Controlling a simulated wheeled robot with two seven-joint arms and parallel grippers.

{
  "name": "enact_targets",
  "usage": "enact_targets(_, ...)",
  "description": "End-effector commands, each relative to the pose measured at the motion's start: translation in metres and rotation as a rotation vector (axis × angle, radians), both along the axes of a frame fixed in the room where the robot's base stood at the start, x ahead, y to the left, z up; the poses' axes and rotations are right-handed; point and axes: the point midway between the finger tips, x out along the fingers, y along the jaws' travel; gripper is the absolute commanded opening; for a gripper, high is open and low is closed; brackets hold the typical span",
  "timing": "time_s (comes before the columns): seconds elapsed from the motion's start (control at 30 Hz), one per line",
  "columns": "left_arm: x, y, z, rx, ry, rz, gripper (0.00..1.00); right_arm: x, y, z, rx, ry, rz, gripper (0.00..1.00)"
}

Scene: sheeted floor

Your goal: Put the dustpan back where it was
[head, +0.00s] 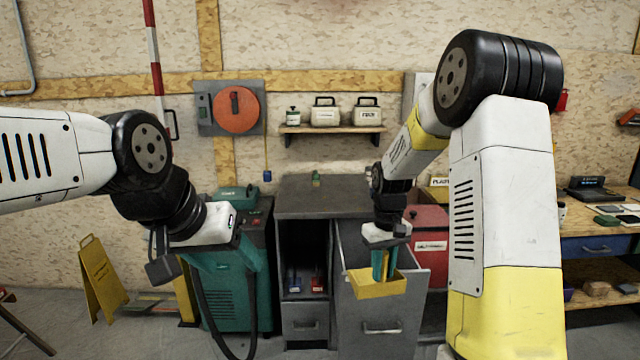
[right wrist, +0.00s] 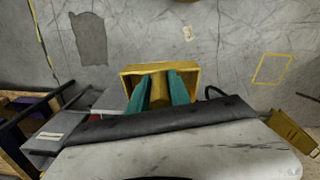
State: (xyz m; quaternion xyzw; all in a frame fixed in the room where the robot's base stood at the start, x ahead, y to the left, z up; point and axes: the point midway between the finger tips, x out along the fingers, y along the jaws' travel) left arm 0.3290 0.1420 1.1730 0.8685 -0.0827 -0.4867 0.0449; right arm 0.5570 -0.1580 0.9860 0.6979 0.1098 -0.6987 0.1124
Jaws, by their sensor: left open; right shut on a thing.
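The yellow dustpan (head: 376,290) is held in my right gripper (head: 383,266), whose teal fingers are shut on it. It hangs in front of the grey cabinet, overlapping the pulled-out drawer front in the head view. In the right wrist view the dustpan (right wrist: 160,69) shows as a yellow tray, with the right gripper's fingers (right wrist: 160,90) reaching into its outline over the floor. My left gripper (head: 222,258) is open at the left, in front of the teal machine; its fingers are hard to tell from that machine.
The grey cabinet (head: 310,195) has a pulled-out tall drawer (head: 385,325) and an open compartment with blue and red items. A teal machine (head: 225,310) and a yellow floor sign (head: 103,280) stand left. A red box (head: 430,245) stands right. A yellow outline (right wrist: 272,69) marks the floor.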

Motion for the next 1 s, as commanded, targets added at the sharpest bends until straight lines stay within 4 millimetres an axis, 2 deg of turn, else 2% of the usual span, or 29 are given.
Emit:
enact_targets(0.03, 0.0, 0.0, 0.0, 0.0, 0.0, 0.0, 0.61, -0.007, 0.001, -0.018, 0.0, 0.007, -0.047, 0.0)
enact_targets(0.1, 0.0, 0.0, 0.0, 0.0, 0.0, 0.0, 0.61, -0.016, 0.002, -0.041, -0.001, 0.008, -0.124, 0.0)
enact_targets(0.2, 0.0, 0.0, 0.0, 0.0, 0.0, 0.0, 0.61, -0.027, 0.002, -0.067, 0.001, 0.006, -0.225, 0.0)
enact_targets(0.3, 0.0, 0.0, 0.0, 0.0, 0.0, 0.0, 0.61, -0.035, 0.003, -0.082, 0.002, 0.003, -0.287, 0.0)
enact_targets(0.43, 0.0, 0.0, 0.0, 0.0, 0.0, 0.0, 0.61, -0.037, 0.003, -0.088, 0.004, -0.002, -0.317, 0.0)
enact_targets(1.0, 0.0, 0.0, 0.0, 0.0, 0.0, 0.0, 0.61, -0.037, 0.003, -0.088, 0.004, -0.001, -0.316, 0.0)
